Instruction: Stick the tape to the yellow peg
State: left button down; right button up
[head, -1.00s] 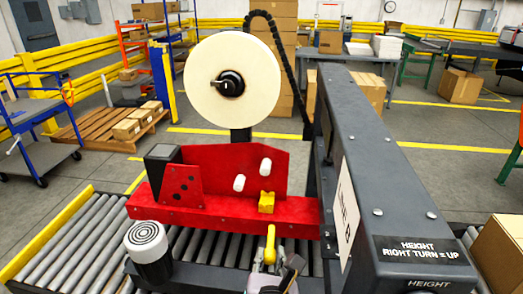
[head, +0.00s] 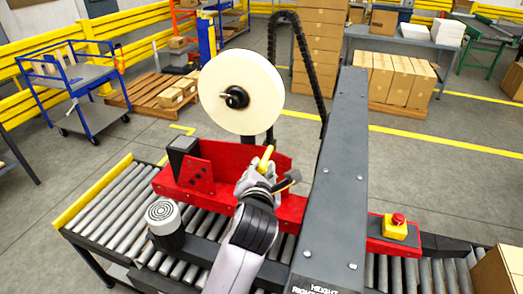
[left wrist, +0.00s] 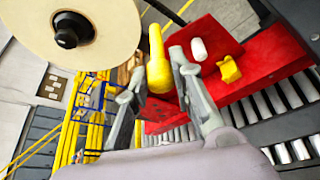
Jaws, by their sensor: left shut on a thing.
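The cream tape roll (head: 241,92) stands upright on its black hub above a red machine unit (head: 183,183). It also shows in the left wrist view (left wrist: 100,30). My left gripper (head: 263,163) is in front of the red unit, below and right of the roll. It is shut on a slim yellow piece (left wrist: 158,62) with a rounded end, which sticks up past the fingertips. The squat yellow peg (left wrist: 229,69) on the red unit is right of the fingers in the left wrist view, apart from them. A white peg (left wrist: 199,49) is between. In the head view my gripper hides both pegs.
A grey machine beam (head: 338,180) rises just right of my left arm. A yellow box with a red button (head: 395,226) is beyond it. A striped-top white cylinder (head: 163,214) stands left, over the roller conveyor (head: 105,215). Cartons stand behind.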

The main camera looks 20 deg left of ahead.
aim_at(271, 150)
pick_arm(q)
jog(key=shift+w+r, duration=0.2)
jog(key=shift+r, duration=0.1)
jog(key=shift+w+d, duration=0.25)
jog(key=shift+w, duration=0.1)
jog(key=shift+w+f, duration=0.1)
jog(key=shift+w, duration=0.8)
jog(key=shift+w+d, duration=0.1)
jog(key=shift+w, duration=1.65)
jog(key=w+a, duration=0.1)
jog(key=w, duration=0.5)
jog(key=shift+a+r, duration=0.2)
jog(key=shift+r, duration=0.25)
pick_arm(e)
jog(key=shift+w+d+r, duration=0.1)
jog(key=shift+w+d, duration=0.35)
jog(key=shift+d, duration=0.2)
pick_arm(q)
jog(key=shift+d, duration=0.1)
